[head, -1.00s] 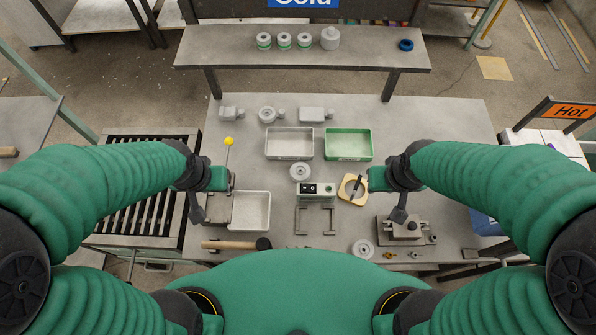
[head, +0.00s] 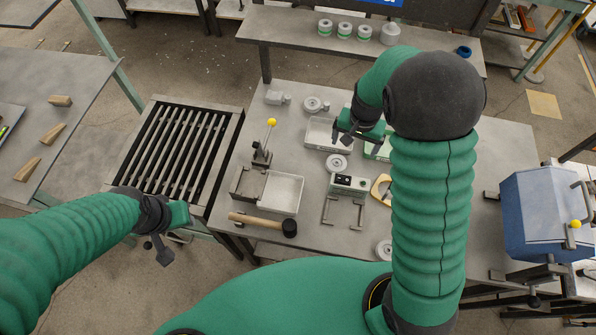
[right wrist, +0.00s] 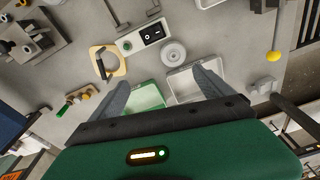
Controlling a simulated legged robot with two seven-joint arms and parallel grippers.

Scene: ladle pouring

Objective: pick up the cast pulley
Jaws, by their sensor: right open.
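Grey round pulley-like castings show in the head view. One with a small stub (head: 314,104) lies at the back of the table, a plain one (head: 337,163) lies by the switch box, and another (head: 384,250) lies near the front edge. I cannot tell which is the cast pulley. The plain one also shows in the right wrist view (right wrist: 173,53). My right gripper (head: 347,139) is open and empty above the trays; its fingers (right wrist: 161,78) spread over them in the wrist view. My left gripper (head: 165,247) hangs off the table's left side, its jaws unclear.
A grey tray (head: 312,130) and a partly hidden green tray (right wrist: 145,97) lie below the right gripper. The switch box (head: 351,184), a pale tray (head: 283,192), a mallet (head: 262,223) and a lever press (head: 262,157) stand nearby. A slatted rack (head: 170,145) stands left.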

